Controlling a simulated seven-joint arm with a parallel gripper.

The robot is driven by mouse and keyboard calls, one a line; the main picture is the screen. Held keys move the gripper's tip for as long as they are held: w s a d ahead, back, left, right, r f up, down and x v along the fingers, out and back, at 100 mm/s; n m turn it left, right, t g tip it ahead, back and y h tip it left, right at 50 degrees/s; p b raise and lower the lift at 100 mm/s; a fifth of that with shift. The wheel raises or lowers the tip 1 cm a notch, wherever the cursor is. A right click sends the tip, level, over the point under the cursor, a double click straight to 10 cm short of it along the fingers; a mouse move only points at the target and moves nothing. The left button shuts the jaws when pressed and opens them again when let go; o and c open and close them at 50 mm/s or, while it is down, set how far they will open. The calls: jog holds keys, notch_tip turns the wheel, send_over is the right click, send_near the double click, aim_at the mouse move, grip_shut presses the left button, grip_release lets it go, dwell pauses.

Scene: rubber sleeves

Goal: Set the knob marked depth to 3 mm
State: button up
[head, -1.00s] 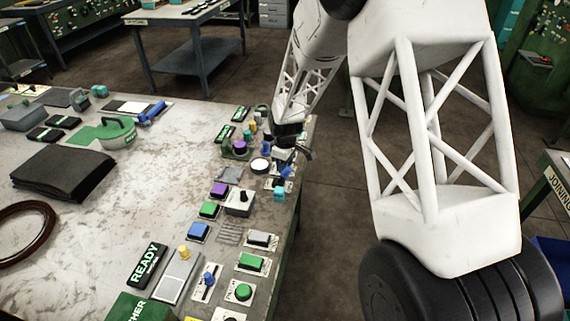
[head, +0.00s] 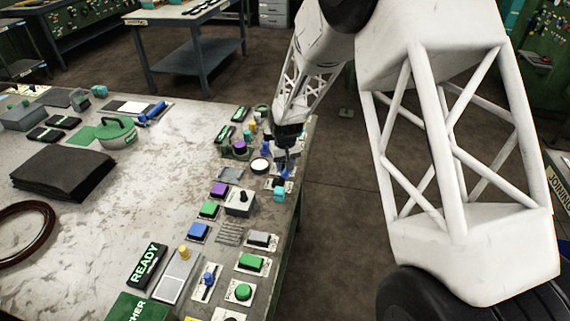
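My gripper (head: 286,158) is at the far right edge of the work table, pointing down over the panel of controls. It is small and dark here, and I cannot tell whether its fingers are open or shut. A blue control (head: 285,173) sits right below or beside the fingertips; I cannot tell whether they touch. Another blue control (head: 266,148) stands just left of the gripper. I cannot read a depth label or a millimetre scale on any control, so I cannot tell which one is the depth knob. The gripper hides part of the panel.
Several buttons and switches line the right edge of the table (head: 130,215), including a grey box with a black knob (head: 240,202) and a cyan block (head: 280,194). A round white disc (head: 260,166) is close left of the gripper. A dark folded stack (head: 65,172) lies left.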

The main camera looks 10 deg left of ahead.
jog(key=shift+r+m, duration=0.1)
jog(key=shift+m, duration=0.5)
jog(key=o, duration=0.9)
jog(key=shift+r, duration=3.85)
